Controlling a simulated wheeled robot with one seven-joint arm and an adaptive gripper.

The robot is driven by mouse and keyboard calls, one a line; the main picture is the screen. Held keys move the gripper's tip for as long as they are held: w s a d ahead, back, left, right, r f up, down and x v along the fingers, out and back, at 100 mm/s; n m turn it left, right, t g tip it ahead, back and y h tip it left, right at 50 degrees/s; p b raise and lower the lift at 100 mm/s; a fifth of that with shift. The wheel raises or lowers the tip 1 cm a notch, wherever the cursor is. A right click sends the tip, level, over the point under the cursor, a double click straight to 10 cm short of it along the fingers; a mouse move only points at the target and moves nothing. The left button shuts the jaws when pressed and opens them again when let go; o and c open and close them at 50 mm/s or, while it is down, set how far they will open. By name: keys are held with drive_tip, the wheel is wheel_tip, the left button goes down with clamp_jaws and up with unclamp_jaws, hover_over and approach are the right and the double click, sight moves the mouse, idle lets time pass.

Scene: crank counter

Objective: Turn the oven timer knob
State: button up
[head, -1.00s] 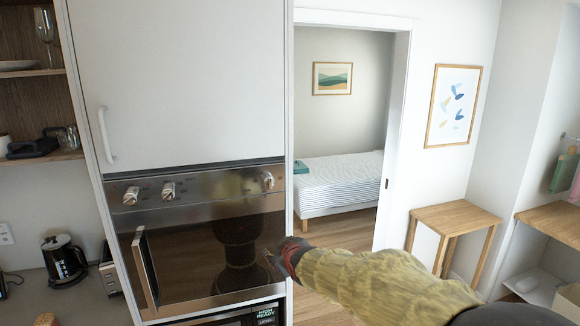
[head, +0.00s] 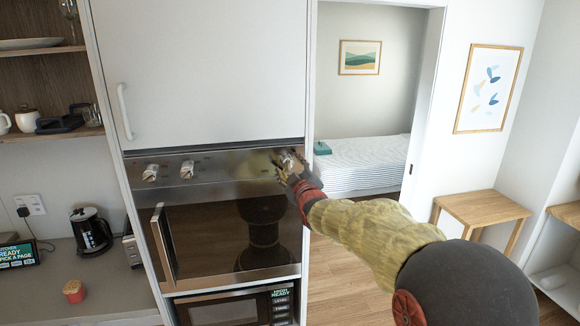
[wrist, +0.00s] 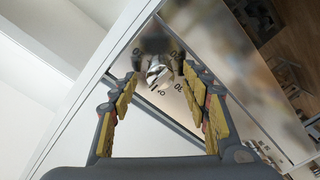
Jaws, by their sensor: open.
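The oven (head: 225,225) has a steel control panel with a silver knob at its right end (head: 288,157) and two more knobs at its left. In the wrist view the right-hand knob (wrist: 157,71) shows with printed numbers around it. My gripper (head: 283,171) is at this knob, partly covering it in the head view. In the wrist view my gripper (wrist: 160,85) is open, with one yellow-padded finger to each side of the knob. I cannot tell whether either finger touches it.
A vertical door handle (head: 163,245) sticks out at the oven door's left. A microwave (head: 235,306) sits below and a white cupboard door (head: 200,75) above. A doorway opens to the right of the oven.

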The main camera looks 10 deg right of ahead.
drive_tip(key=shift+w, duration=0.55)
drive_tip(key=shift+c, duration=1.4)
drive_tip(key=c, duration=0.8)
drive_tip(key=shift+c, duration=0.4)
